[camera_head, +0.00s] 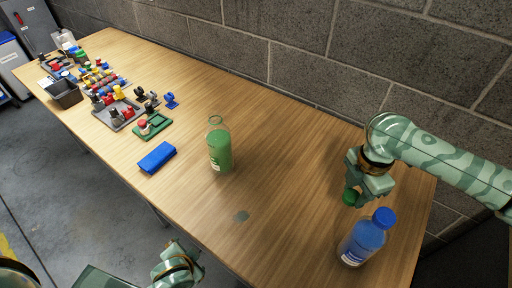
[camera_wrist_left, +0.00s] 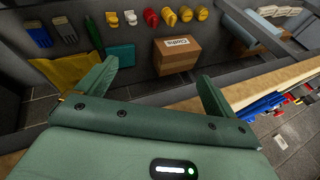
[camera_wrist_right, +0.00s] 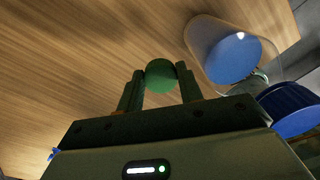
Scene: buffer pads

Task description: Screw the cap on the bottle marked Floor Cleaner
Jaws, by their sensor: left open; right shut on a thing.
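A green bottle (camera_head: 219,158) stands upright on the table with an open, clear neck; its label is too small to read. My right gripper (camera_head: 355,193) is shut on a green cap (camera_head: 349,198), held low near the right end of the table. The cap also shows between the fingertips in the right wrist view (camera_wrist_right: 160,76). A blue bottle (camera_head: 360,243) with a blue cap (camera_head: 383,218) stands just in front of the right gripper. In the left wrist view my left gripper (camera_wrist_left: 158,70) is open and empty, away from both bottles.
A blue case (camera_head: 157,158) lies left of the green bottle. A green tray (camera_head: 153,127), a grey tray (camera_head: 117,114) and many small parts fill the table's far left. The wood between the green bottle and right gripper is clear. A block wall runs behind.

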